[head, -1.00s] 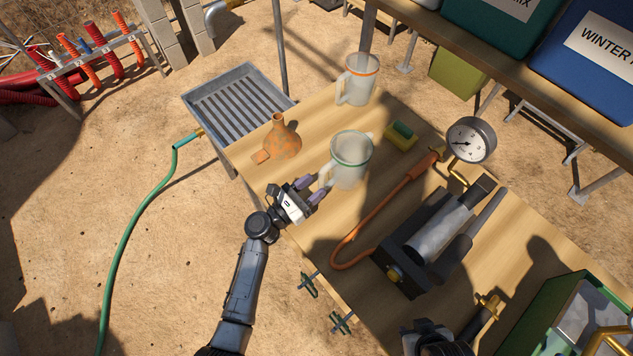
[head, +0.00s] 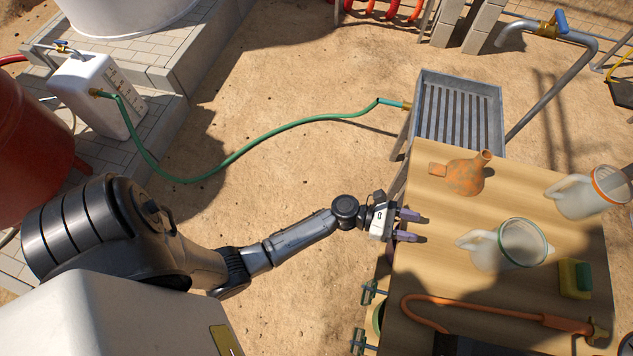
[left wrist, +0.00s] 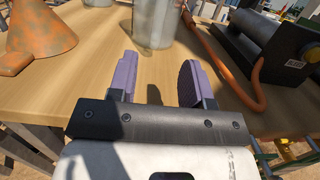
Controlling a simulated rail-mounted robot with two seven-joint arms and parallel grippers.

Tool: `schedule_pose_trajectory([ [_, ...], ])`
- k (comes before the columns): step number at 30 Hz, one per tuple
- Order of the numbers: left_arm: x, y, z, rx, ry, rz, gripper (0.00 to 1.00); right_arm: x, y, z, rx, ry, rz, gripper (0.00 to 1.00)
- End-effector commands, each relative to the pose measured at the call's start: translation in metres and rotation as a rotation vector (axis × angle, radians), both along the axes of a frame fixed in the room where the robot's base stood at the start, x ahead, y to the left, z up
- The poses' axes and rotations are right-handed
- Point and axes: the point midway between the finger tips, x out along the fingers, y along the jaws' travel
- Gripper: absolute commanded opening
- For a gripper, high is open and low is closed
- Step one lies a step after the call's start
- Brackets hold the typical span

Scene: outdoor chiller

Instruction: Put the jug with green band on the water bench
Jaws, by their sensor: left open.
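The jug with green band (head: 510,246) is translucent white and stands upright on the wooden table, its handle toward my left gripper. In the left wrist view its lower part (left wrist: 156,22) shows beyond the fingers. My left gripper (head: 416,226) is open and empty at the table's left edge, pointing at the jug, with a gap between fingertips and handle. The fingers also show apart in the left wrist view (left wrist: 157,78). A grey metal bench with a slatted top (head: 425,92), apparently the water bench, adjoins the table's far end. Its visible top is empty. My right gripper is out of view.
An orange-banded jug (head: 585,197), a rusty orange funnel (head: 465,176) and a yellow-green sponge (head: 574,279) stand near the green-banded jug. An orange hose (head: 470,308) lies on the near side. A green hose (head: 250,147) runs to the bench; a pipe tap (head: 560,32) stands beside it.

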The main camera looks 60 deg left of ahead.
Motion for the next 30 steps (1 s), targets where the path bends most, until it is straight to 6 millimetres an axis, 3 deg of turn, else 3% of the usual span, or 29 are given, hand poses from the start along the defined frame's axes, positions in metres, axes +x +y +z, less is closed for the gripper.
schedule_pose_trajectory([
  [5,-0.026,-0.008,-0.005,0.203,-0.119,-0.055,0.46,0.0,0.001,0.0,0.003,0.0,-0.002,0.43],
  [9,-0.077,-0.017,-0.021,0.62,-0.369,-0.191,0.46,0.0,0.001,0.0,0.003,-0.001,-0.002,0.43],
  [13,-0.131,-0.01,-0.039,1.073,-0.643,-0.396,0.46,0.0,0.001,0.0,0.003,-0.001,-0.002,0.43],
  [17,-0.178,0.014,-0.051,1.468,-0.872,-0.646,0.46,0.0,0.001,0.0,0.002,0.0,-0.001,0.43],
  [21,-0.217,0.05,-0.05,1.788,-1.033,-0.93,0.46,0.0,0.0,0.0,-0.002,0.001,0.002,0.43],
  [30,-0.262,0.106,-0.027,2.103,-1.135,-1.361,0.46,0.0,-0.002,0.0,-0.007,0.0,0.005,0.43],
])
